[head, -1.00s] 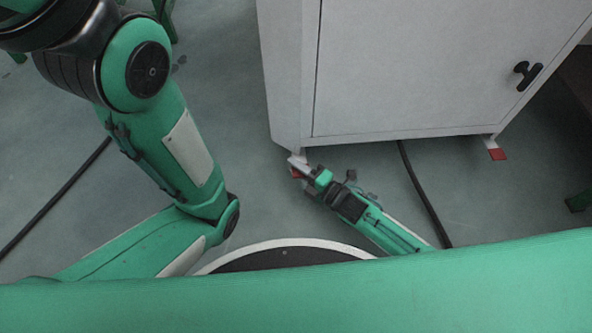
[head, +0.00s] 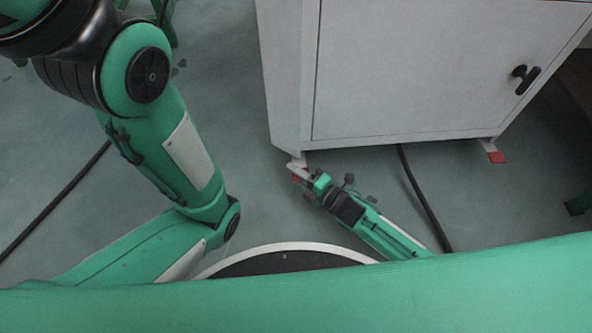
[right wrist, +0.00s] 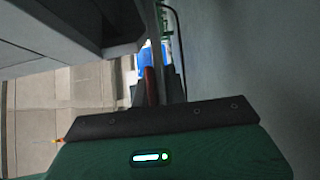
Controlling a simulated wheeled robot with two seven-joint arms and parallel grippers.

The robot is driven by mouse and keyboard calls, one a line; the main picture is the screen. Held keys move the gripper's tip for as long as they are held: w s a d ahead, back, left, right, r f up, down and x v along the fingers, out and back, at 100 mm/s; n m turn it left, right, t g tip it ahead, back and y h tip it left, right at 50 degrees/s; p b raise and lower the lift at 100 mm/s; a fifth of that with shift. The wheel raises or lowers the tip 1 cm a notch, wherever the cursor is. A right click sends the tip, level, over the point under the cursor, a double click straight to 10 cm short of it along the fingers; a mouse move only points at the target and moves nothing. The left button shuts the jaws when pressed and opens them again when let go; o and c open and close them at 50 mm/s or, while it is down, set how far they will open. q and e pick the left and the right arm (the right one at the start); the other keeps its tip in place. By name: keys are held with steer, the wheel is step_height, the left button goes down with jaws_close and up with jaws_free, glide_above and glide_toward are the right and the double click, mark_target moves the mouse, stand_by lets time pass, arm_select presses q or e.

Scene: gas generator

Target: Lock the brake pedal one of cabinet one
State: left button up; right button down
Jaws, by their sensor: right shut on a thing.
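The white cabinet (head: 400,75) stands at the upper right of the head view, with a red pedal under each of its two visible near corners. The left red pedal (head: 298,179) is partly hidden by my right gripper (head: 300,171). That gripper is low at the cabinet's left front corner and shut on this pedal. The right red pedal (head: 497,157) is clear of me. In the right wrist view, a narrow red part (right wrist: 150,84) shows just beyond the dark gripper edge; the fingertips are not clear there. My left arm shows, but its gripper is out of view.
A black handle (head: 526,79) is on the cabinet door. A black cable (head: 422,200) runs on the floor from under the cabinet, to the right of my right gripper. Another cable (head: 55,203) lies at the left. The floor (head: 265,205) left of the gripper is clear.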

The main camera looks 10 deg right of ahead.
steer(key=shift+w+f, duration=0.1)
steer(key=shift+f, duration=0.4)
steer(key=shift+w+f, duration=0.15)
steer(key=shift+f, duration=1)
steer(key=c, duration=1.6)
jaws_free()
